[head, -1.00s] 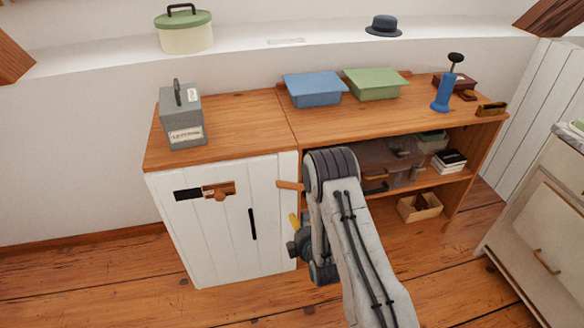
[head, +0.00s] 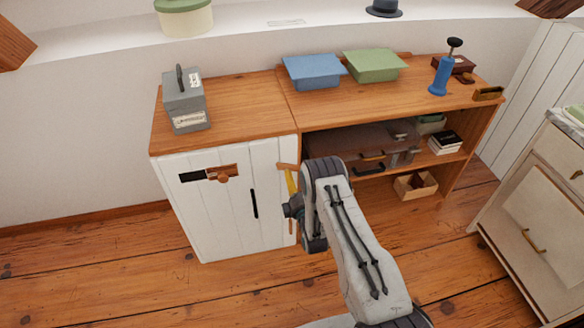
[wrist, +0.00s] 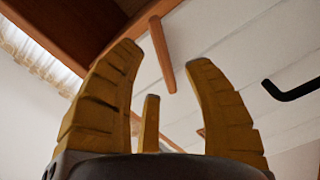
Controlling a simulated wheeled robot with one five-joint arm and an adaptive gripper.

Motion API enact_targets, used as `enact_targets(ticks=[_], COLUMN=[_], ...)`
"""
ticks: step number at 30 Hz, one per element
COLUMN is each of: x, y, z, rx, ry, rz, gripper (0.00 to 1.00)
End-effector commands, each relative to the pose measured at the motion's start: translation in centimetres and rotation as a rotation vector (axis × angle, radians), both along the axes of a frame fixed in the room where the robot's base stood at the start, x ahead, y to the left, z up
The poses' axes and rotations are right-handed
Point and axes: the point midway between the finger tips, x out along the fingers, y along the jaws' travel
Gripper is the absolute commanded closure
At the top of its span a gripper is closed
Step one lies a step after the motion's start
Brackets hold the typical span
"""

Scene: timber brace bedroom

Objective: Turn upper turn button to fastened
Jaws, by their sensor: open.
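The upper turn button is a short wooden bar (head: 286,166) near the top right edge of the white cabinet door (head: 227,205), partly covered by my gripper in the head view. In the wrist view the bar (wrist: 161,50) juts from the brown cabinet edge across the white door. My gripper (head: 291,181) is just below it, with yellow fingers pointing up. In the wrist view my open gripper (wrist: 166,56) has its fingertips on either side of the bar's outline, with nothing held. Whether they touch it I cannot tell.
A black door handle (head: 254,204) is left of my gripper; a wooden latch (head: 222,174) sits at the door's upper left. Open shelves with a suitcase (head: 345,150) are right of my arm. A grey box (head: 186,102) stands on top. The floor in front is clear.

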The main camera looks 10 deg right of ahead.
Motion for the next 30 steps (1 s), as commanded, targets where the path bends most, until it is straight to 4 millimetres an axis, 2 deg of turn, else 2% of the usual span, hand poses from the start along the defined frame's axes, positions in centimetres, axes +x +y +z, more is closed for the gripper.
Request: enact_targets(ticks=[6, 13, 28, 30], x=[2.5, 4.4, 5.1, 5.1], y=[0.0, 0.0, 0.0, 0.0], z=[0.0, 0.0, 0.0, 0.0], rx=[0.0, 0.0, 0.0, 0.0], ry=[-0.001, 0.0, 0.002, 0.002], rz=[0.001, 0.0, 0.001, 0.001], gripper=[0.54, 0.54, 0.52, 0.58])
